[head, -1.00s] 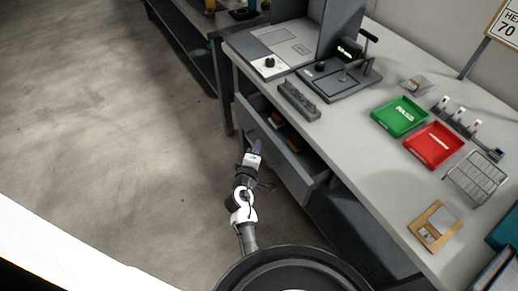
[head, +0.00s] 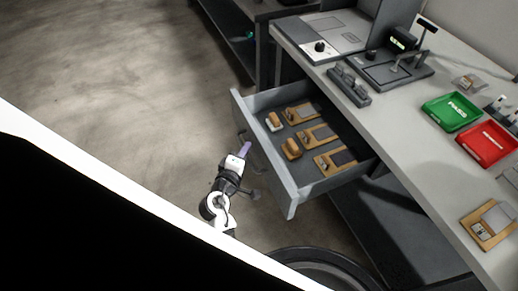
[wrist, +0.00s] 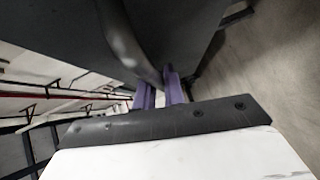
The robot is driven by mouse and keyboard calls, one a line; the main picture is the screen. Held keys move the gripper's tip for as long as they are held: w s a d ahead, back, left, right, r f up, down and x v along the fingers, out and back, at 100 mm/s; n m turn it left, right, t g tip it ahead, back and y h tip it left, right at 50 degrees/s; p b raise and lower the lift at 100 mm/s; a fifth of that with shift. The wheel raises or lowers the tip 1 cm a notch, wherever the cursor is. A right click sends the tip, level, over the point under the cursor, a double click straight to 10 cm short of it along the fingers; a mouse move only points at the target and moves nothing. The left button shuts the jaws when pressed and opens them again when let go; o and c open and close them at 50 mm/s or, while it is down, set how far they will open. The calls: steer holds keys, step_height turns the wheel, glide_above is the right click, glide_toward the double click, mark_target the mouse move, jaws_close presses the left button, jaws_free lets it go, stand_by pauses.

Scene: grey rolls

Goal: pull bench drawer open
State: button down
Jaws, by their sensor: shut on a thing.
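The bench drawer (head: 278,163) is grey and stands well out from under the bench top, its inside visible in the head view. Its front panel carries a curved dark handle (head: 254,152). My gripper (head: 246,148) is at the handle, in front of the panel. In the wrist view the purple fingers (wrist: 160,92) are shut on the dark handle bar (wrist: 128,45), with the drawer front (wrist: 185,25) beyond. The exact contact at the fingertips is partly hidden.
Several wooden-based pieces (head: 318,134) lie in the drawer. The bench top (head: 425,150) holds a green tray (head: 451,111), a red tray (head: 487,144) and a dark test stand (head: 390,68). Open floor (head: 130,80) lies to the left.

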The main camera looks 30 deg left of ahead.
steer(key=shift+s+a, duration=0.65)
steer(key=shift+s, duration=0.15)
steer(key=c, duration=1.5)
jaws_free()
